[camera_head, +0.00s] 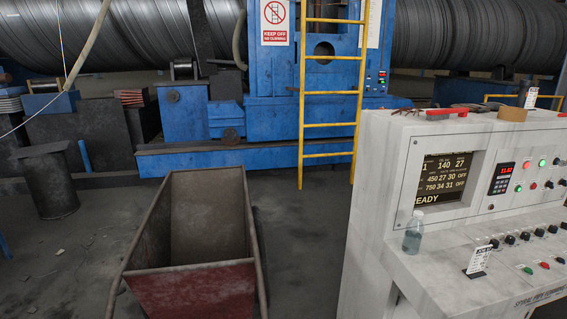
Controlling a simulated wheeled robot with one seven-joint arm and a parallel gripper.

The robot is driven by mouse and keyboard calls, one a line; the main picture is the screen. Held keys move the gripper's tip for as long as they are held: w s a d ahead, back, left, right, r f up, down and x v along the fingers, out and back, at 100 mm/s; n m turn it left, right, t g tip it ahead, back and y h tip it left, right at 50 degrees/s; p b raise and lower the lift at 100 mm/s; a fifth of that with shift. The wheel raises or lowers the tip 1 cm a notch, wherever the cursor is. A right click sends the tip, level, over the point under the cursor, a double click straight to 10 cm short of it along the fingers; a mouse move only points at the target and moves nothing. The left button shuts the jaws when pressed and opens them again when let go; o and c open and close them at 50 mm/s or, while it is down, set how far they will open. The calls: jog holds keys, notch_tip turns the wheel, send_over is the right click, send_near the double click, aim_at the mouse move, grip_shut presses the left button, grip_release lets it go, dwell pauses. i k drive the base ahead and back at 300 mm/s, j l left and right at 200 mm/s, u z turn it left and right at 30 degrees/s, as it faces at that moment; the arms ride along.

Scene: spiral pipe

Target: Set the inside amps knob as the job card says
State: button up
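A grey-white control console (388,230) stands at the right. A row of black knobs (510,240) runs along its sloping desk; their labels are too small to read, so I cannot tell which is the inside amps knob. A small white card (478,260) headed with what looks like "JOB" stands on the desk at the left of the knobs; its lower text is unreadable. A dark screen (443,180) shows rows of numbers, among them "450 27 30 OFF" and "750 34 31 OFF", with "READY" below. My gripper is not in view.
A clear bottle (413,232) stands on the desk below the screen. A red digital readout (502,178) sits beside coloured buttons. A red-fronted cart (190,290) stands left of the console. A yellow ladder (331,118) and blue machine (200,160) are behind. Floor between is open.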

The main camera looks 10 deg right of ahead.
aim_at(509, 239)
jog(key=z, duration=1.4)
